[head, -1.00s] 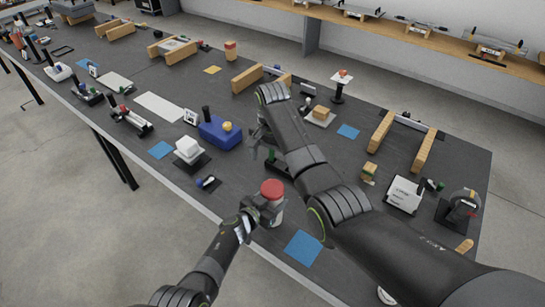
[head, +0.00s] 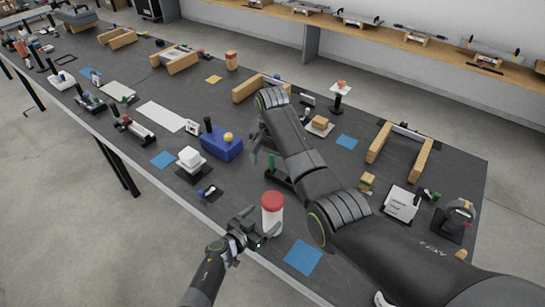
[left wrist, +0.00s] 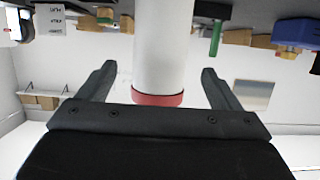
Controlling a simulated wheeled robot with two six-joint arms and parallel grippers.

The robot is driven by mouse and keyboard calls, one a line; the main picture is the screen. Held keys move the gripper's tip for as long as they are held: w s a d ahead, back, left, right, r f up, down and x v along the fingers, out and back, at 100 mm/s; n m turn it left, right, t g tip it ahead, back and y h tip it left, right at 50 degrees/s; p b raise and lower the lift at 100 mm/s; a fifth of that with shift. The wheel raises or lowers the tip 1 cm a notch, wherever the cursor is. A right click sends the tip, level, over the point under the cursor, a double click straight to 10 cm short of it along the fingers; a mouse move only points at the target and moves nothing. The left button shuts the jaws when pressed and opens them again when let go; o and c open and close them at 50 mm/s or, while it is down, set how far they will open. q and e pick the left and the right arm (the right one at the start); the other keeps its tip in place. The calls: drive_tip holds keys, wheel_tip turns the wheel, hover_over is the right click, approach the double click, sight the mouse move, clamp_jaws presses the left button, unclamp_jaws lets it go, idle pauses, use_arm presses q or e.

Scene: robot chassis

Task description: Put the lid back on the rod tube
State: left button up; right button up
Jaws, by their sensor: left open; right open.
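The rod tube (head: 272,222) is a white cylinder standing upright near the front edge of the table. Its red lid (head: 272,200) sits on top of it. My left gripper (head: 262,226) is open, just to the lower left of the tube. In the left wrist view, which is upside down, the tube (left wrist: 160,45) with the red lid (left wrist: 157,97) shows between the spread fingers, with a gap on each side. My right gripper (head: 262,157) is open and empty, above the table behind the tube, partly hidden by its own arm.
A blue mat (head: 302,257) lies right of the tube. A green-handled piece (head: 272,165) stands behind it, near my right arm. A blue box (head: 218,142) and a white block (head: 190,158) are to the left. The table edge is close in front.

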use_arm(q)
drive_tip(key=v, duration=1.1)
drive_tip(key=shift+a, duration=0.1)
idle(0.4)
